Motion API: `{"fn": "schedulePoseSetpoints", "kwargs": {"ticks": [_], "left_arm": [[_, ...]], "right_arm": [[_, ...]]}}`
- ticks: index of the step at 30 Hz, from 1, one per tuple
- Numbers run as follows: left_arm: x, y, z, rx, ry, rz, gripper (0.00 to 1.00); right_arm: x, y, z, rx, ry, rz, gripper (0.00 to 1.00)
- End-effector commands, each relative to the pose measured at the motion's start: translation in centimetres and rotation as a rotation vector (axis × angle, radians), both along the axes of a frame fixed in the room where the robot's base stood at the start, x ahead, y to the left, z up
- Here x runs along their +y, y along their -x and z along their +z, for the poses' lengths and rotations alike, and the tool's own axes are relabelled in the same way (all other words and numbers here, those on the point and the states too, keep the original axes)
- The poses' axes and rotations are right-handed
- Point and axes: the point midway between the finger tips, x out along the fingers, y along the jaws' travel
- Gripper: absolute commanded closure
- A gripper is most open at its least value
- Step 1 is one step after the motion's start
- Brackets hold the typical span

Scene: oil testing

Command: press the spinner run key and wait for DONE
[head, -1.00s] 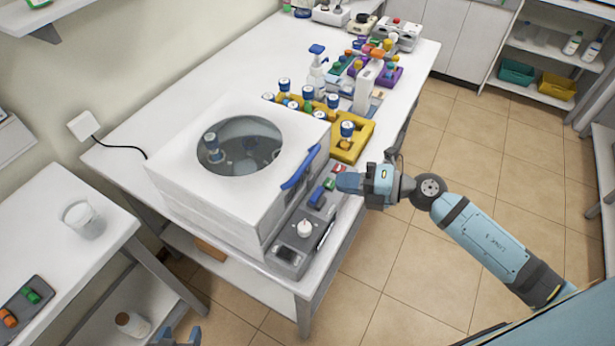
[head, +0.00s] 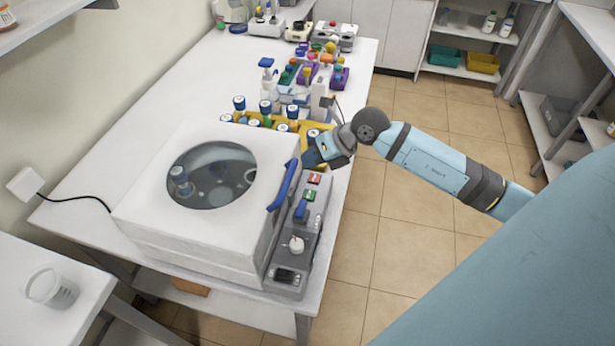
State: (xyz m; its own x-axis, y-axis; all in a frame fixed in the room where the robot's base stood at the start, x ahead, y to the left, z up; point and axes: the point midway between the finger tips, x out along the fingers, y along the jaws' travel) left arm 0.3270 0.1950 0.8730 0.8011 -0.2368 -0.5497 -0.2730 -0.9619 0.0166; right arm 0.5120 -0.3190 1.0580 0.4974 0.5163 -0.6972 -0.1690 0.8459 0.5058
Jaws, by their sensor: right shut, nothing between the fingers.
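The spinner (head: 205,250) is a white box with a round window in its lid, through which a blue-capped bottle shows. The lid is down and has a blue handle (head: 284,186) at its right edge. The grey control panel (head: 275,255) along its right side carries a red key (head: 314,179), a green key (head: 309,194), a blue switch (head: 300,209), a white knob (head: 296,244) and a small dark display (head: 284,275). Any text on the display is too small to read. My right gripper (head: 313,161) is shut and empty, just beyond the red key, apart from the green one. My left gripper is out of view.
A yellow rack (head: 320,128) with blue-capped bottles stands behind the spinner, partly behind my right gripper. Coloured racks and a spray bottle (head: 267,75) stand further back. A beaker (head: 52,289) is on the left table.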

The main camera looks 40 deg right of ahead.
Motion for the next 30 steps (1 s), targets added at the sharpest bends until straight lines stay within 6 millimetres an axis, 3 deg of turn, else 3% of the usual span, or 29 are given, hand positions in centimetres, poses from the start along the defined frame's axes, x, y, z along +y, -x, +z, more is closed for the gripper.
{"fn": "schedulePoseSetpoints", "kwargs": {"ticks": [8,21,30], "left_arm": [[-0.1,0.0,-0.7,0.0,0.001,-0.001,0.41],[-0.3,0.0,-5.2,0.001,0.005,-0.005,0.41],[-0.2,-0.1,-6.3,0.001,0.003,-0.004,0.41]], "right_arm": [[0.0,0.0,-1.0,0.0,-0.001,0.0,1.0],[0.0,0.0,-6.8,0.002,-0.003,0.0,1.0],[0.0,0.0,-8.9,0.0,-0.002,0.0,1.0]]}}
